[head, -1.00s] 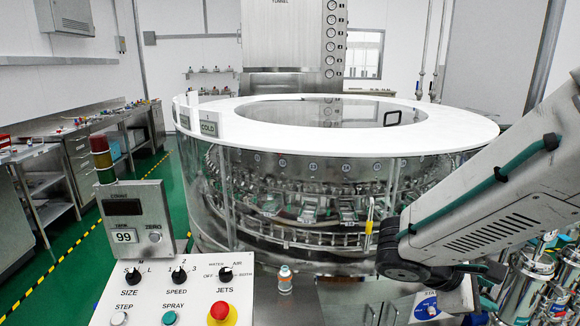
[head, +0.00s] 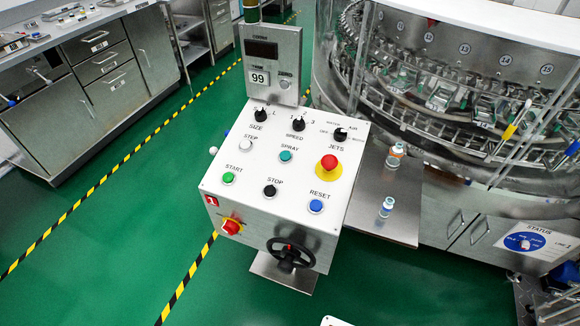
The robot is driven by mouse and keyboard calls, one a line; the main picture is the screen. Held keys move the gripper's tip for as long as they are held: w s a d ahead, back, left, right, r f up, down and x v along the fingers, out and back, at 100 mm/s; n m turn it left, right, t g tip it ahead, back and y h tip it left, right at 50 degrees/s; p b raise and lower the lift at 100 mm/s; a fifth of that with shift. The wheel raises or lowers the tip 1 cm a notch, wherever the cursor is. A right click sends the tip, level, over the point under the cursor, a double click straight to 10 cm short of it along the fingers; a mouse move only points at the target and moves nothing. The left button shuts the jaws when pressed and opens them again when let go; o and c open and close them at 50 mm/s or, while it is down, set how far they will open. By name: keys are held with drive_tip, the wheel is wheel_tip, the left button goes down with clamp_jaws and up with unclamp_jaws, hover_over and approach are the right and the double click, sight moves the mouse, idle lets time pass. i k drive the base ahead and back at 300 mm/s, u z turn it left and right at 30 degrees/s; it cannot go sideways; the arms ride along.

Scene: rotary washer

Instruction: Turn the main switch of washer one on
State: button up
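The control box of the washer (head: 285,170) stands in the middle of the head view, with a white sloped panel on top. On its front face, at the left, is a red rotary switch on a yellow plate (head: 231,227), which looks like the main switch. The red knob looks tilted, but its exact setting is too small to read. My gripper is out of view.
The panel has a red emergency button (head: 329,163), several push buttons and black knobs. Two small vials (head: 387,207) stand on a steel shelf at the right. The glass-walled washer (head: 440,90) is behind. Green floor lies clear in front and left, with black-yellow tape.

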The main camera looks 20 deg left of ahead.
sight(231, 227)
drive_tip(key=z, duration=0.25)
drive_tip(key=k, duration=0.8)
drive_tip(key=u, duration=1.55)
drive_tip(key=i, duration=0.5)
drive_tip(key=z, duration=0.05)
